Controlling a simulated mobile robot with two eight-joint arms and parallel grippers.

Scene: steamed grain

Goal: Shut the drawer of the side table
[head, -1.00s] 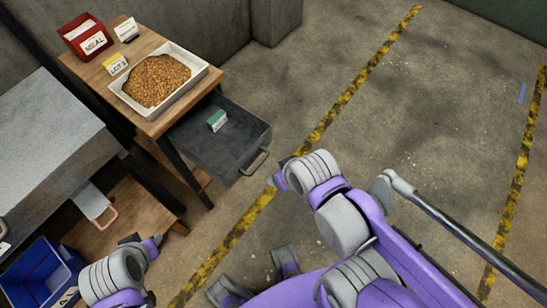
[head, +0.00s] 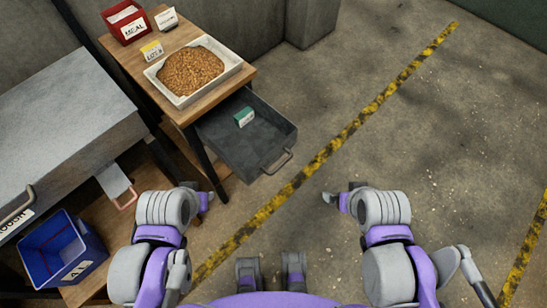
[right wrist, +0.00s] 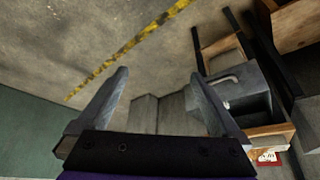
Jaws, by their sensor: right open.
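The side table (head: 181,112) has a wooden top and dark legs. Its dark grey drawer (head: 262,151) is pulled out toward the lower right, with a grey bar handle (head: 277,162) on its front. A small green-and-white box (head: 243,117) lies inside. In the right wrist view the drawer (right wrist: 245,100) and handle (right wrist: 225,79) show right of my open, empty right gripper (right wrist: 160,76). In the head view my right gripper (head: 332,199) is apart from the handle, to its lower right. My left gripper (head: 207,195) is below-left of the drawer; its jaws are unclear.
A grey metal unit (head: 60,130) and a blue bin (head: 45,245) are at left. Floor right of the drawer is clear.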

